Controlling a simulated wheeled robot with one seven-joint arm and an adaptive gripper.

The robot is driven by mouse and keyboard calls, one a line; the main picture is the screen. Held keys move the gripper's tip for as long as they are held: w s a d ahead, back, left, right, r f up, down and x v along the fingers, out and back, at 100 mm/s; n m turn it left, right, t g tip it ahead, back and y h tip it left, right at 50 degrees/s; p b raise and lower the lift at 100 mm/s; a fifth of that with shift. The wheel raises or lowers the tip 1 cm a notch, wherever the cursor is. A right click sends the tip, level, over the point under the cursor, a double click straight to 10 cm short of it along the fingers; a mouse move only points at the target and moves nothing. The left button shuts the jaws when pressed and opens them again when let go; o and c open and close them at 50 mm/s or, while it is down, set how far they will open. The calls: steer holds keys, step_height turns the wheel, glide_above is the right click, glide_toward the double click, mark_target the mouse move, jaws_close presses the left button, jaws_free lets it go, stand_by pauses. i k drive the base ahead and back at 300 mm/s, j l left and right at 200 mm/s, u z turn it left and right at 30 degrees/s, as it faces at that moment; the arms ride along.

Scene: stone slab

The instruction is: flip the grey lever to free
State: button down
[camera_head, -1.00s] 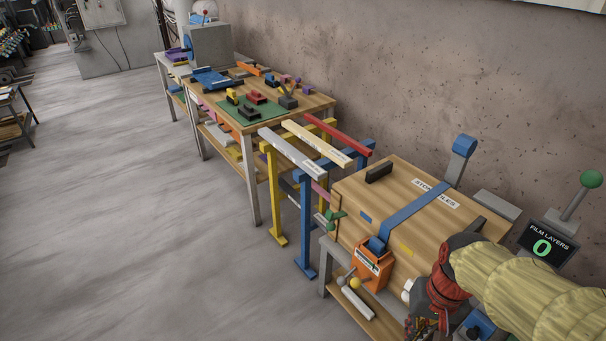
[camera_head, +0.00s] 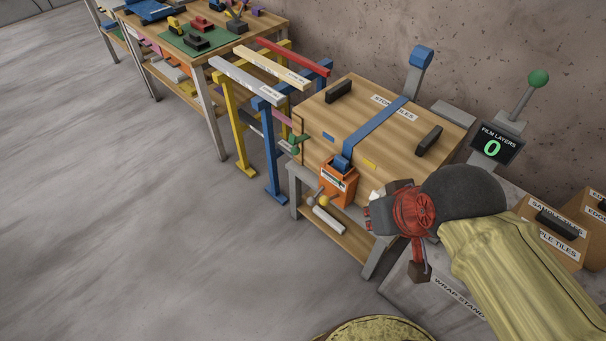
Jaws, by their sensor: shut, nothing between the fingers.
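An orange ratchet box (camera_head: 337,184) is fixed at the near end of a blue strap (camera_head: 375,134) over a wooden crate. A small lever with a grey knob (camera_head: 311,201) sticks out low at its left.
The wooden crate (camera_head: 328,111) with black handles stands on a low stand. Blue (camera_head: 275,150) and yellow trestles stand to its left. A wrap stand with a film layers display (camera_head: 496,146) and sample tile boxes (camera_head: 549,235) is at the right. Floor at the left is clear.

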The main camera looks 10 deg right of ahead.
mark_target(312, 201)
steer(key=i+j, duration=0.1)
steer(key=j, duration=0.65)
steer(key=i+j, duration=0.15)
steer(key=j, duration=0.2)
steer(key=z, duration=1.65)
